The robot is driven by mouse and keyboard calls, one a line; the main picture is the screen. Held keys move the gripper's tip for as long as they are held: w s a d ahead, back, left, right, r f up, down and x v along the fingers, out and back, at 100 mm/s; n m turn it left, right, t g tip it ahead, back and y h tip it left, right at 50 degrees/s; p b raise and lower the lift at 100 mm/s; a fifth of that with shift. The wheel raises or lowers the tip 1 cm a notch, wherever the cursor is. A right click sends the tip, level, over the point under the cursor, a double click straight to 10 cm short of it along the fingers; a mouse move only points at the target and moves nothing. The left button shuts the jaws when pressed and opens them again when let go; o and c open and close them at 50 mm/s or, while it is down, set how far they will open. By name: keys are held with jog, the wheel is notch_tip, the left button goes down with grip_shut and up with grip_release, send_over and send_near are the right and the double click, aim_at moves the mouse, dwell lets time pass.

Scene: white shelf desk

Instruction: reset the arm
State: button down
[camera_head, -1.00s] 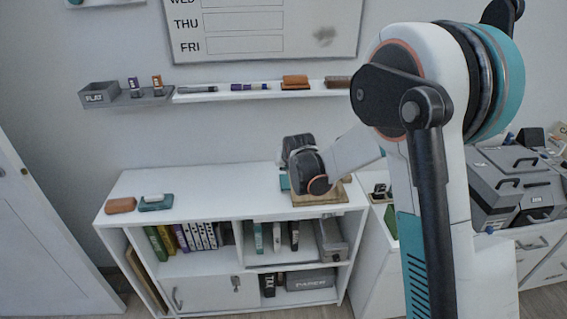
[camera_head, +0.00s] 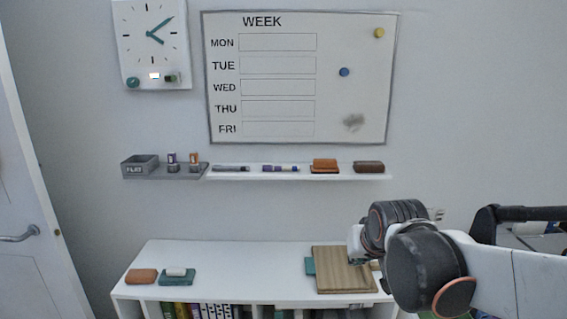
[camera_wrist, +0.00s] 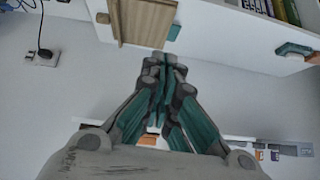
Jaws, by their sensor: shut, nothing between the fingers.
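My arm enters the head view from the right, folded low in front of the shelf desk's right end. My gripper (camera_wrist: 162,65) shows in the wrist view with its grey and teal fingers together and nothing between them. In the head view its fingertips are hard to make out behind the dark wrist joints. The white shelf desk (camera_head: 225,263) stands against the wall below the arm. A wooden board (camera_head: 340,268) lies on its top, close to the wrist, and also shows in the wrist view (camera_wrist: 148,20).
A wall ledge (camera_head: 225,176) holds markers, small boxes and erasers. A whiteboard (camera_head: 300,80) and a clock (camera_head: 152,42) hang above. An orange block (camera_head: 141,276) and a teal eraser (camera_head: 177,278) lie at the desk's left. The desk top's middle is clear.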

jog(key=s+d+f, duration=0.1)
jog(key=s, duration=0.9)
jog(key=s+d+f+g, duration=0.1)
jog(key=s+d, duration=0.1)
jog(key=s, duration=0.8)
jog(key=shift+s+d, duration=0.15)
jog(key=shift+d, duration=0.05)
